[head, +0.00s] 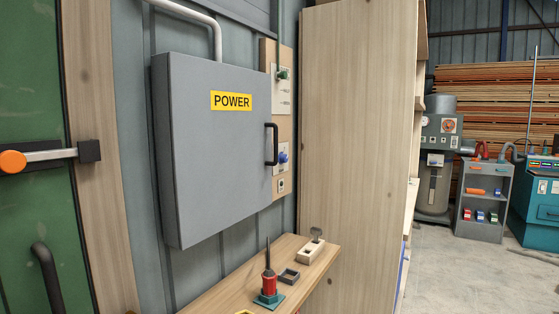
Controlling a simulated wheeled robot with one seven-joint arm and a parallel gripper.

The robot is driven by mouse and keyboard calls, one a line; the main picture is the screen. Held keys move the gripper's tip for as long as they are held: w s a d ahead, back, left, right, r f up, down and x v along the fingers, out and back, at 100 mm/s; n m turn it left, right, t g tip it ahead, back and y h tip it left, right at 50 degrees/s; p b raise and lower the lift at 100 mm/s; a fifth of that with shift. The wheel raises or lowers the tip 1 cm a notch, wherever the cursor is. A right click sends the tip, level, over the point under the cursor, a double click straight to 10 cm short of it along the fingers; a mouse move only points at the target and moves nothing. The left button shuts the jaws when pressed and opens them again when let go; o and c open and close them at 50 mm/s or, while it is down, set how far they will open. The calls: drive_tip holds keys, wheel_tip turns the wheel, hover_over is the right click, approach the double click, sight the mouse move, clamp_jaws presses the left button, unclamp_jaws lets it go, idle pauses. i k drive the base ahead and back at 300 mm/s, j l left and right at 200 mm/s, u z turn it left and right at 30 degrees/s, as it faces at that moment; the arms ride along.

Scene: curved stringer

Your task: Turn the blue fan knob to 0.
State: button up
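A blue knob (283,157) sits on a pale plate on the wooden wall board, just right of the grey power box. It is small in the head view, and I cannot read its setting or any numbers by it. A green knob (283,75) sits on a larger white plate higher on the same board. My gripper is not in view.
The grey box labelled POWER (205,150) has a black handle (271,144) close to the blue knob. Below, a wooden shelf (215,290) holds a red-handled tool (268,282). A tall wooden panel (355,150) stands to the right. Concrete floor (455,270) is open beyond.

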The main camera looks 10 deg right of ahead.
sight(283, 158)
drive_tip(key=i+l+z, duration=0.35)
drive_tip(key=i, duration=0.7)
drive_tip(key=i+z, duration=0.3)
drive_tip(key=i, duration=0.7)
